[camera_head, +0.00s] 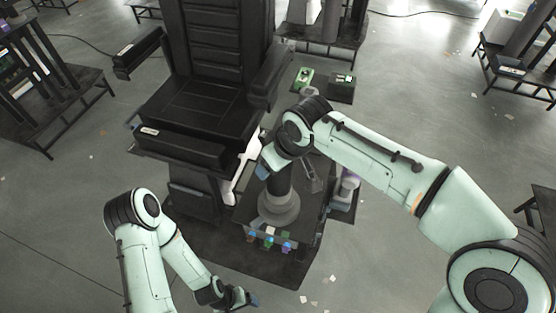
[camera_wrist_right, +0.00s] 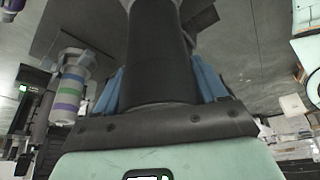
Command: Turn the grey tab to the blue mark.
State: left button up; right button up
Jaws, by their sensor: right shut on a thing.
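A black upright column (camera_head: 279,185) rises from a round grey collar (camera_head: 279,208) on a dark platform. My right gripper (camera_head: 267,169) is at the column's upper part; in the right wrist view its blue fingers lie on both sides of the black column (camera_wrist_right: 160,55), shut on it. Small blue (camera_head: 252,237), green (camera_head: 269,240) and purple marks (camera_head: 287,246) sit along the platform's front edge. I cannot make out the grey tab for certain. My left gripper (camera_head: 250,299) hangs low at the bottom, apart from the platform; its finger opening is unclear.
A black chair (camera_head: 200,105) stands left of the column, with a white curved part (camera_head: 243,170) between them. A white cylinder with purple and green bands (camera_wrist_right: 70,85) shows in the wrist view.

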dwell(0.3)
jog(key=o, duration=1.4)
pick_arm(q)
jog(key=shift+w+r+p, duration=0.7)
jog(key=shift+w+r, duration=0.1)
jog(key=shift+r, duration=0.15)
pick_arm(e)
jog(key=v, duration=1.3)
jog(key=shift+r, duration=0.3)
